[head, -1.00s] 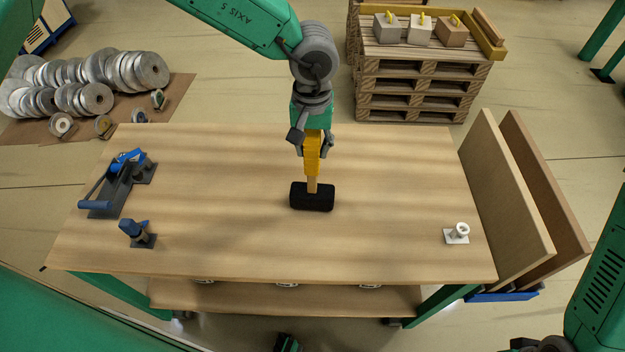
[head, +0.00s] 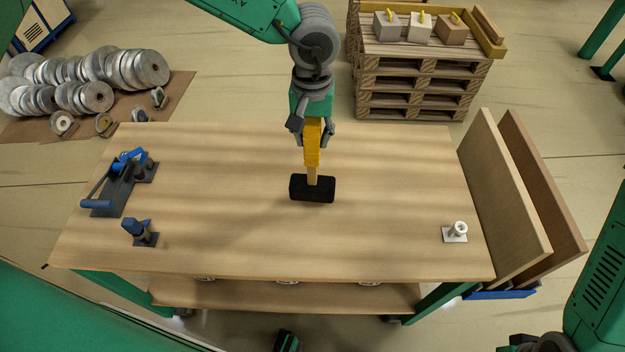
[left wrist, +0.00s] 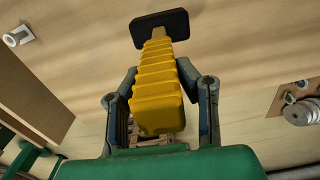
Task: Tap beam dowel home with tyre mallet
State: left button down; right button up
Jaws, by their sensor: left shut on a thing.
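The mallet has a black block head (head: 312,189), a short wooden shaft and a ribbed yellow grip (head: 312,145). My left gripper (head: 313,138) is shut on the yellow grip, with the head hanging lowest over the middle of the table. In the left wrist view the fingers flank the grip (left wrist: 158,85), and the black head (left wrist: 160,25) is at the far end. A white round peg on a square plate (head: 456,232) stands at the table's right front. I cannot tell whether it is the dowel. No beam is clearly recognisable. My right gripper is not in view.
The wooden table (head: 390,160) is clear around the mallet. A blue-handled tool (head: 121,184) and a small blue-grey fixture (head: 139,232) stand at the left. Upright boards (head: 505,200) line the right edge. A pallet stack (head: 420,85) stands behind.

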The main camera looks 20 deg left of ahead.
aim_at(312, 121)
pick_arm(q)
jog(key=shift+r, duration=2.15)
jog(key=shift+s, duration=0.1)
